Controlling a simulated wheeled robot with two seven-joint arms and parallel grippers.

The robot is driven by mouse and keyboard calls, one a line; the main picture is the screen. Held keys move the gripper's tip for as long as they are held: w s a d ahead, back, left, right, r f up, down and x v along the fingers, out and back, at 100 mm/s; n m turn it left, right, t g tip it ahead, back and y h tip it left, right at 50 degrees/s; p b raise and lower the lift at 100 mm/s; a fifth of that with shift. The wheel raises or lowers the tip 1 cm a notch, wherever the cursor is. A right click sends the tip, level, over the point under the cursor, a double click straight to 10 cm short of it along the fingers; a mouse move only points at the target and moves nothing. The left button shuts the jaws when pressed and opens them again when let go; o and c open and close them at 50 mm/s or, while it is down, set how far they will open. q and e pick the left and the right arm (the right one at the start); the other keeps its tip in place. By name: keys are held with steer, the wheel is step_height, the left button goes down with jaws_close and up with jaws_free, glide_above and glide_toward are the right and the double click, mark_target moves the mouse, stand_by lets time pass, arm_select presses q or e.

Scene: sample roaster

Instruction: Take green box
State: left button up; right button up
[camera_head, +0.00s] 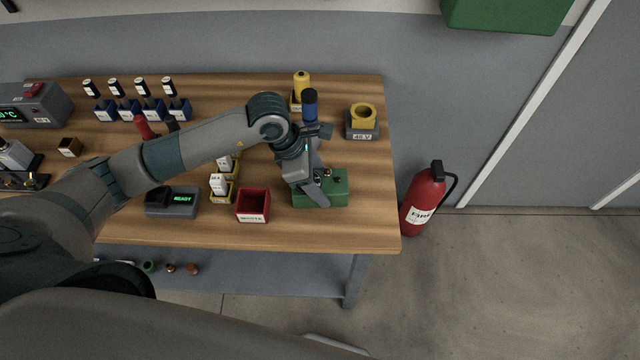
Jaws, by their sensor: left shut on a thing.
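The green box (338,191) sits on the wooden workbench near its front right part. Some small dark and light details show on its top. My left gripper (318,190) comes down over the box from above and is shut on it. The gripper's fingers hide part of the box's top and front. The box appears to rest on the bench; I see no clear gap under it. My right gripper is not in view.
A red bin (253,206) stands left of the green box on the workbench (300,235). A fire extinguisher (424,200) stands right of the bench. The bench's right front corner is clear.

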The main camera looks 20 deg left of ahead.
mark_target(327, 181)
arm_select(q)
steer(key=shift+r+b, duration=0.3)
steer(key=shift+r, duration=0.15)
step_height(327, 181, up, 2)
steer(key=shift+d+r+b, duration=0.15)
steer(key=shift+r+b, duration=0.05)
steer(key=shift+b, duration=0.55)
steer(key=s+d+r+b, duration=0.3)
steer(key=d+r, duration=0.4)
steer(key=d, duration=0.4)
steer(key=shift+b, duration=0.65)
